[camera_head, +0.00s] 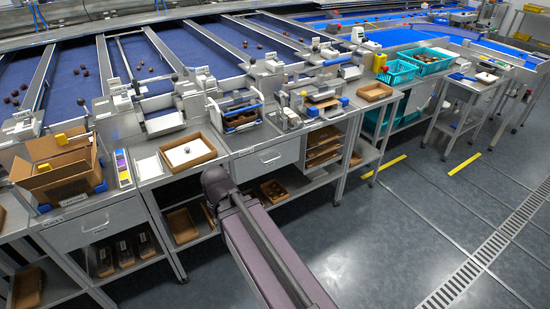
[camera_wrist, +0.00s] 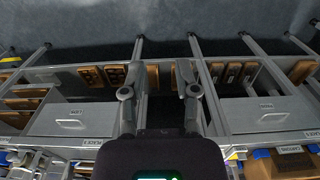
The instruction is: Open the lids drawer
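Two grey drawers with bar handles sit under the bench. One drawer (camera_head: 268,159) is at the middle of the head view and shows at the left in the wrist view (camera_wrist: 70,121). The other drawer (camera_head: 92,228) is at the left of the head view and shows at the right in the wrist view (camera_wrist: 266,115). Both look shut. Small labels sit on the bench edge by each, too small to read surely as lids. My gripper (camera_wrist: 160,76) is open and empty, its fingers apart, over the open-shelf gap between the drawers. My arm hides it in the head view.
Lower shelves hold brown trays (camera_head: 182,226). On the bench stand a cardboard box (camera_head: 55,178), a tray with a white sheet (camera_head: 187,153) and small devices. Table legs flank the drawers. The grey floor (camera_head: 400,235) in front is clear.

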